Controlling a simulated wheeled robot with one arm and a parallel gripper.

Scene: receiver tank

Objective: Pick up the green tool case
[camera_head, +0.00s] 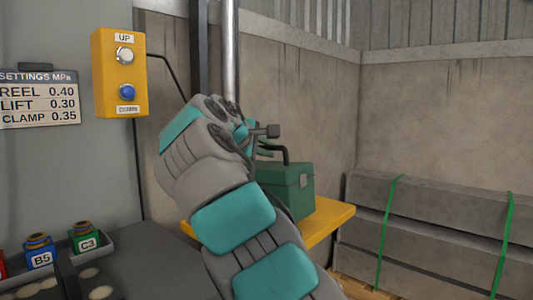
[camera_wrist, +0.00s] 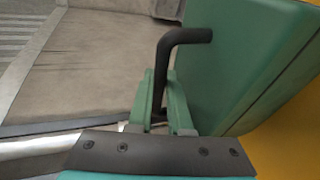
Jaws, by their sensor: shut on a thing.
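The green tool case (camera_head: 292,186) is at the yellow shelf (camera_head: 328,218) in the head view, upright, its left part hidden behind my arm. Its black handle (camera_head: 285,152) rises from the top. In the wrist view the case (camera_wrist: 225,65) fills the upper right, and the bent black handle (camera_wrist: 185,36) runs down between my green fingers. My gripper (camera_wrist: 161,98) is shut on this handle. In the head view my gripper (camera_head: 265,151) is mostly hidden by my wrist. I cannot tell whether the case's base touches the shelf.
A yellow UP/DOWN button box (camera_head: 120,75) and a settings plate (camera_head: 38,98) are at the left. A tray holds labelled parts B5 (camera_head: 40,255) and C3 (camera_head: 84,240). Grey strapped slabs (camera_head: 440,225) lie at the right. A vertical metal pole (camera_head: 230,50) stands behind my arm.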

